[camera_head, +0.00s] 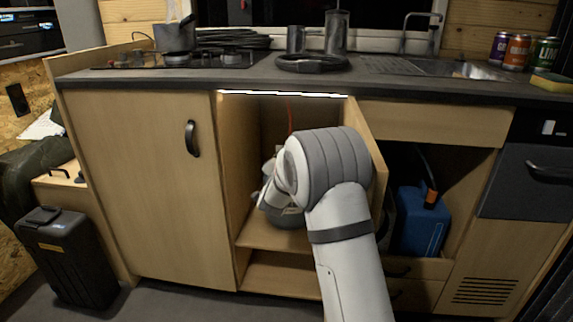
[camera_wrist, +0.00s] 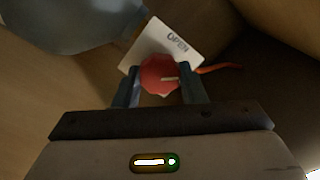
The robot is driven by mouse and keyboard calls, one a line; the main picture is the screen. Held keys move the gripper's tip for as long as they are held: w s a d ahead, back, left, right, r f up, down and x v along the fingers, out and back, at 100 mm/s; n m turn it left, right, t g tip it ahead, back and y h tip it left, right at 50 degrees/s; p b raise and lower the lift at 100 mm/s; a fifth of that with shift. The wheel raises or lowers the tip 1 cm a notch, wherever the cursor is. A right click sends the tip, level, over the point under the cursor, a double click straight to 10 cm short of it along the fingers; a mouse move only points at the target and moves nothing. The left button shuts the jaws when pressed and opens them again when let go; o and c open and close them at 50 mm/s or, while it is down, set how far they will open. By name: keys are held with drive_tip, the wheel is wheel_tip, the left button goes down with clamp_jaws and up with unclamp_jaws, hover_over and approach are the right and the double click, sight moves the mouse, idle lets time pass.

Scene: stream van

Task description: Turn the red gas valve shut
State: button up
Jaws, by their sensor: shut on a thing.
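The red gas valve (camera_wrist: 158,74) shows in the wrist view as a red, many-sided knob with a pale mark on its face. A white card reading "OPEN" (camera_wrist: 182,42) lies behind it, and an orange hose (camera_wrist: 218,68) runs off to its right. My gripper (camera_wrist: 160,90) is shut on the knob, with one finger on each side. In the head view my arm reaches into the open middle cupboard (camera_head: 262,240) and hides the valve and the gripper fingers. A grey rounded gas bottle (camera_head: 288,219) stands partly hidden behind my arm; its rounded body also shows in the wrist view (camera_wrist: 75,22).
The cupboard's open door (camera_head: 367,150) stands close to the right of my arm, and a side wall (camera_head: 233,170) bounds the left. The worktop (camera_head: 300,82) lies above. A blue canister (camera_head: 421,222) stands in the right opening.

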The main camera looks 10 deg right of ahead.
drive_tip(key=shift+d+m, duration=0.1)
drive_tip(key=shift+m, duration=4.2)
drive_tip(key=shift+f, duration=0.1)
drive_tip(key=o, duration=1)
drive_tip(key=p+v, duration=0.2)
drive_tip(key=v, duration=0.6)
